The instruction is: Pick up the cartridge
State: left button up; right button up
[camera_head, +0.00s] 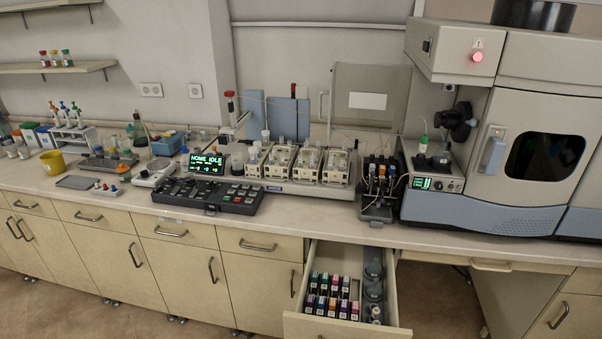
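Several small dark cartridges with coloured labels, likely the cartridges of the task (332,295), stand in rows inside an open drawer (346,328) below the bench. Their labels are pink, purple, orange, teal and other colours. I cannot tell which single one is meant. Neither my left gripper nor my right gripper is in view.
Grey round containers (373,292) fill the drawer's right side. The drawer juts out from the bench (300,220). Above it stand a control panel (208,194), a row of pump modules (297,165) and a large spectrometer (510,130). The floor in front is clear.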

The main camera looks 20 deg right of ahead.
aim_at(381, 174)
jog(key=i+l+u, duration=0.15)
jog(key=l+u, duration=0.25)
jog(key=l, duration=0.2)
jog(key=l+u, duration=0.35)
jog(key=l, duration=0.2)
jog(key=l+u, duration=0.4)
jog(key=l, duration=0.25)
